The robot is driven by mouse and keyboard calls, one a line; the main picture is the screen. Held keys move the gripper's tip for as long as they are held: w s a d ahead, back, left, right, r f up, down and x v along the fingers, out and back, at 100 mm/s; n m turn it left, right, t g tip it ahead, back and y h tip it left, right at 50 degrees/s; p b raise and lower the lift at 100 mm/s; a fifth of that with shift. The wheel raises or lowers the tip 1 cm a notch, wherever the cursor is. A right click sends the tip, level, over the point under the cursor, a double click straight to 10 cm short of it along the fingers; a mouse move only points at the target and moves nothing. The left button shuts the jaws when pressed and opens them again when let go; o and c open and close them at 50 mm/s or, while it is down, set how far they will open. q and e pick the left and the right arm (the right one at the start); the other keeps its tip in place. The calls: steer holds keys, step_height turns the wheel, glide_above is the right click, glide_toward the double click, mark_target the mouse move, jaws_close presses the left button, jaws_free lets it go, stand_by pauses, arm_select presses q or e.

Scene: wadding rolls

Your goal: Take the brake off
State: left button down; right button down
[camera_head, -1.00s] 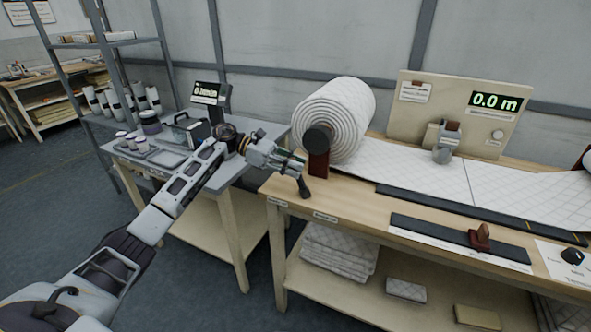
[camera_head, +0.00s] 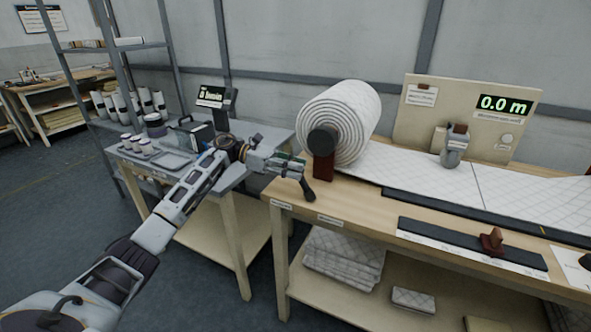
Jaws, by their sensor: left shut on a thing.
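A large roll of white quilted wadding (camera_head: 350,115) is mounted at the left end of the wooden bench, with a dark round hub (camera_head: 323,141) facing me. A dark red-brown block (camera_head: 323,168) stands below the hub. A black lever (camera_head: 307,189) hangs at the block's left, its knob end pointing down to the right. My left gripper (camera_head: 298,166) is at the lever's upper end and shut on it; the fingers partly hide that end. My right gripper is out of view.
Wadding (camera_head: 420,178) runs right along the bench (camera_head: 345,200). A panel with a "0.0 m" display (camera_head: 505,104) stands behind. A dark strip (camera_head: 450,238) and a red-brown block (camera_head: 492,241) lie in front. A grey side table (camera_head: 262,132) with jars and trays stands left.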

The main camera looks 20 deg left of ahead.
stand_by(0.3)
arm_select(q)
steer(key=c, duration=1.3)
jaws_free()
steer(key=shift+a, duration=0.1)
steer(key=shift+o, duration=0.2)
steer(key=s+a+r, duration=0.1)
steer(key=a, duration=1)
steer(key=shift+s+a+r, duration=0.2)
steer(key=shift+a+r, duration=0.05)
steer(key=shift+a, duration=0.15)
